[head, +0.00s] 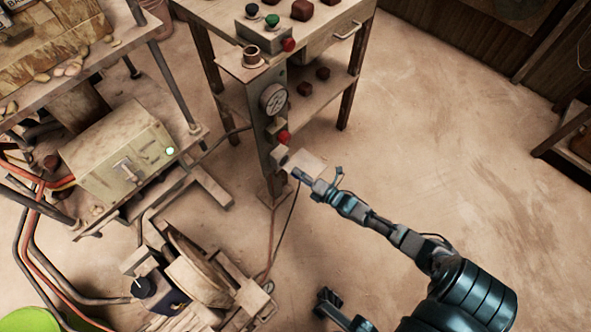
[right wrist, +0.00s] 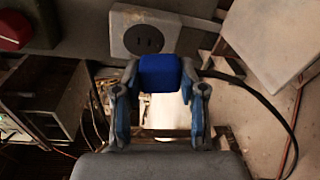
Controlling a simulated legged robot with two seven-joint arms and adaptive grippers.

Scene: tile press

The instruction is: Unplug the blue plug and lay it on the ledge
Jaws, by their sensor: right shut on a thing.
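My right gripper (head: 297,173) reaches in from the lower right to the lower front of the press column. In the right wrist view it is shut on the blue plug (right wrist: 160,72), with one finger on each side. The grey socket box (right wrist: 143,40) is just beyond the plug, its dark slotted face showing above it. The plug appears clear of those slots. A pale flat ledge (head: 310,162) juts out beside the gripper; it also shows at the right of the wrist view (right wrist: 268,60). A dark jointed part of mine at the bottom may be the left gripper (head: 328,303); its fingers are unclear.
The press column (head: 262,150) carries a gauge (head: 273,98) and red buttons. A black cable (right wrist: 275,115) loops at the right of the wrist view. A metal box (head: 118,150) and a wheeled machine (head: 200,270) stand left. The floor at right is clear.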

